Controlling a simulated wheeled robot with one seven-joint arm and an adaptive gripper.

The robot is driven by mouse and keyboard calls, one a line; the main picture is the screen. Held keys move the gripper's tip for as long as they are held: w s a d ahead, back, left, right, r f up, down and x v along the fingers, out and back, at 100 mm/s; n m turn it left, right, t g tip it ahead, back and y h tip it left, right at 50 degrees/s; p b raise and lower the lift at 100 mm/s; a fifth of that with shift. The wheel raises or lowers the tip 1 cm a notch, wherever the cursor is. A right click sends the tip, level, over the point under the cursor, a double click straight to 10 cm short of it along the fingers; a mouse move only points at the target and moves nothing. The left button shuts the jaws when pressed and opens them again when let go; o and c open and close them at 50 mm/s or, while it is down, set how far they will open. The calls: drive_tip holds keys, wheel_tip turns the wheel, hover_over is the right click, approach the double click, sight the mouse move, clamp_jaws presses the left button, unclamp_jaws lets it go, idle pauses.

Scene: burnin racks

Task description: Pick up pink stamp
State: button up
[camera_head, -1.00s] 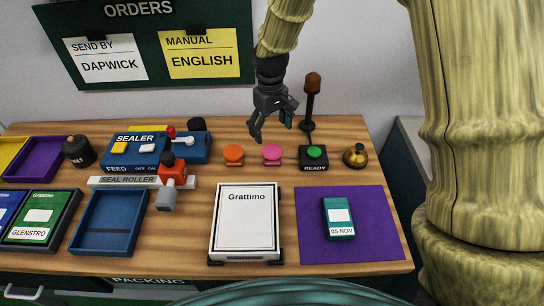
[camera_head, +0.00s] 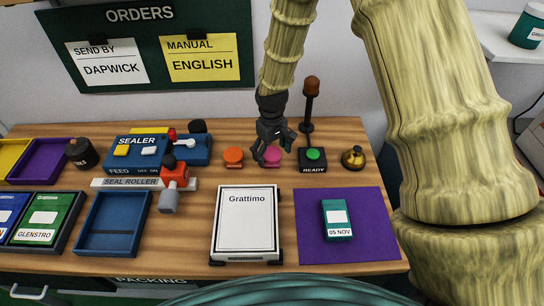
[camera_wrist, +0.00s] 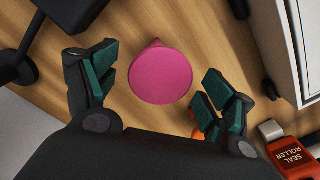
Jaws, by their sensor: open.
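The pink stamp (camera_head: 272,155) stands on the wooden table between the orange stamp (camera_head: 233,157) and the ready button. In the wrist view its round pink top (camera_wrist: 161,76) shows just beyond the open fingers, near the middle. My gripper (camera_head: 273,154) is open and points down over the pink stamp, partly hiding it in the head view. In the wrist view the two green-padded fingers (camera_wrist: 157,95) are spread, one on each side below the stamp's top. I see no finger closed on it. The orange stamp is mostly hidden behind the right finger there.
The ready button box (camera_head: 313,159) stands close right of the pink stamp, with a bell (camera_head: 353,158) beyond it. A dark lamp post (camera_head: 309,108) stands behind. The sealer (camera_head: 150,150) and red seal roller (camera_head: 174,175) are left. A white Grattimo box (camera_head: 247,228) lies in front.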

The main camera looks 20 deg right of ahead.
sight(272, 153)
drive_tip(key=shift+f, duration=0.5)
drive_tip(key=c, duration=1.1)
drive_tip(key=shift+c, duration=0.2)
drive_tip(key=shift+r, duration=0.15)
drive_tip(key=shift+r+b, duration=1.05)
drive_tip(key=shift+r, duration=3.85)
